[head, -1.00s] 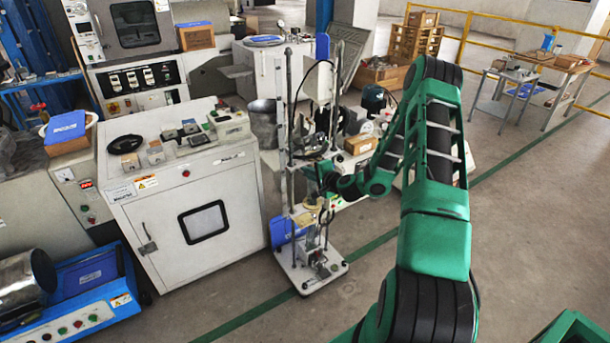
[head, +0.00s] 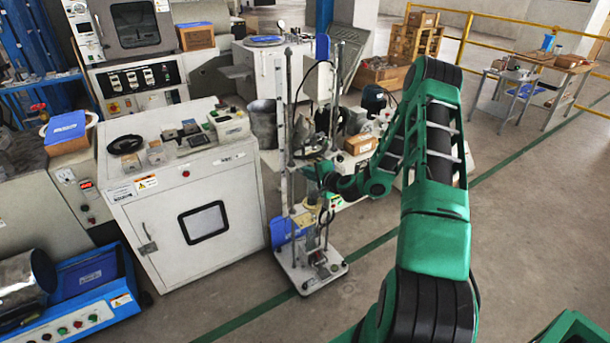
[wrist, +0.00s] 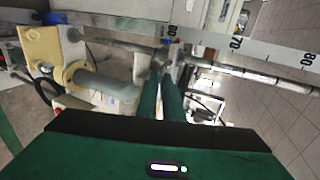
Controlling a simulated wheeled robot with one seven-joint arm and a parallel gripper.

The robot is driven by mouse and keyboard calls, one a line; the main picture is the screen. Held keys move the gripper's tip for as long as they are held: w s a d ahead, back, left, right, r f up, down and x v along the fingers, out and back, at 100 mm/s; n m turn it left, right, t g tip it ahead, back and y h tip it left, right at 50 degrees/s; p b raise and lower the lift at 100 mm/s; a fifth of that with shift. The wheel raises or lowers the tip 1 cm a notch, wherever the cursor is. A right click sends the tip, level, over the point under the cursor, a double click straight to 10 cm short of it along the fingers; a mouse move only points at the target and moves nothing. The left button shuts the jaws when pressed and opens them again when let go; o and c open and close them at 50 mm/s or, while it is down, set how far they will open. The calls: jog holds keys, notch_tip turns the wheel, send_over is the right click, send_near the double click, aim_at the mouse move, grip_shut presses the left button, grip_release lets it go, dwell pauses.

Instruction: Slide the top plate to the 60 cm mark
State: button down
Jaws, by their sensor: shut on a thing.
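The tall test stand (head: 290,120) has upright rods and a white base (head: 312,272) on the floor. My gripper (head: 322,172) reaches it from the right at mid height, partly hidden by my wrist. In the wrist view my gripper's green fingers (wrist: 162,75) are close together, shut on a part of the stand, apparently the top plate. The plate itself is small and mostly hidden. The held spot appears close to the 60 mark (wrist: 172,30); exact alignment cannot be told. A cream block (wrist: 40,50) sits at left.
A white cabinet (head: 190,200) with small instruments on top stands just left of the stand. Cardboard boxes (head: 380,76) and a machine are behind it. Open floor (head: 530,230) lies to the right, with work tables (head: 555,62) farther back.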

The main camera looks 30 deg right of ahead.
jog(key=shift+w+f, duration=0.1)
jog(key=shift+f, duration=0.4)
jog(key=c, duration=1.9)
grip_release()
jog(key=shift+r, duration=0.1)
jog(key=shift+v, duration=3.5)
